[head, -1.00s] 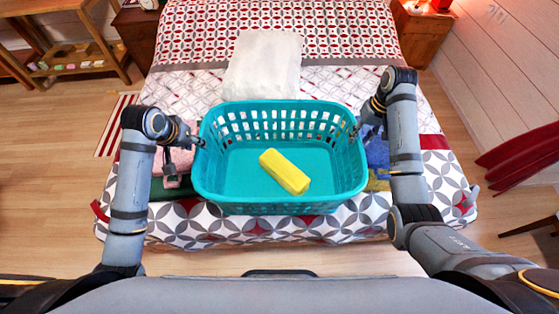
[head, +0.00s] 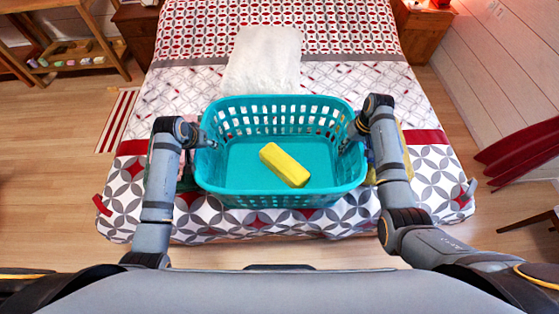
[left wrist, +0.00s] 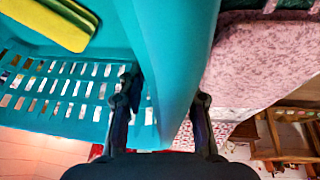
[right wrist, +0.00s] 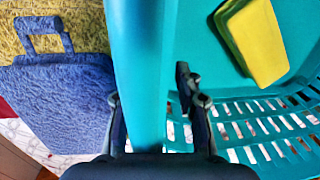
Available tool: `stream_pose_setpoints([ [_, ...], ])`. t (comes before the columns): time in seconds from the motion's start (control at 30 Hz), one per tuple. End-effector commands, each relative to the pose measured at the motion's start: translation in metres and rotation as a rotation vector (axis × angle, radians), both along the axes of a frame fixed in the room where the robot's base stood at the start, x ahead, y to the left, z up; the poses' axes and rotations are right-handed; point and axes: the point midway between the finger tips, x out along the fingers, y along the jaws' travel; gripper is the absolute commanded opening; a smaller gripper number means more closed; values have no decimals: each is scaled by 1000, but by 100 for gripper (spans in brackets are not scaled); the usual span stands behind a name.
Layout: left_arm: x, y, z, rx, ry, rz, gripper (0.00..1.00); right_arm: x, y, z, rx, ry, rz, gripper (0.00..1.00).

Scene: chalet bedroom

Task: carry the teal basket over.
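The teal basket (head: 280,188) sits upright on the foot of the bed, with slotted walls and a broad rim. A yellow block (head: 285,165) with a green side lies inside it. My left gripper (head: 208,138) straddles the basket's left wall, one finger inside and one outside; the left wrist view shows the teal rim (left wrist: 175,50) between its fingers. My right gripper (head: 347,138) straddles the right wall likewise; in the right wrist view a gap shows between the rim (right wrist: 138,60) and the inner finger. Both look open.
The bed (head: 420,190) has a patterned cover. A white throw (head: 262,60) lies behind the basket. Beside it are a pink cloth (left wrist: 255,60) and a blue cloth (right wrist: 65,100). The floor at left (head: 50,160) is clear.

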Motion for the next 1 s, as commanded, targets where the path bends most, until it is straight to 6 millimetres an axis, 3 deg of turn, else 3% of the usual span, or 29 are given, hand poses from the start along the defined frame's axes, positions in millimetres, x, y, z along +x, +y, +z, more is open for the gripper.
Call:
stream_pose_setpoints([
  [0.33, 1, 0, -3, 0, -1, 0, 32, 0, 0, -3, 0, 0, 0, 32],
  [0.6, 1, 0, -3, 0, -1, 0, 0, 0, 0, -3, 0, 0, 0, 0],
  [1.0, 1, 0, -2, 0, 0, 0, 0, 0, 0, -3, 0, 0, 0, 0],
])
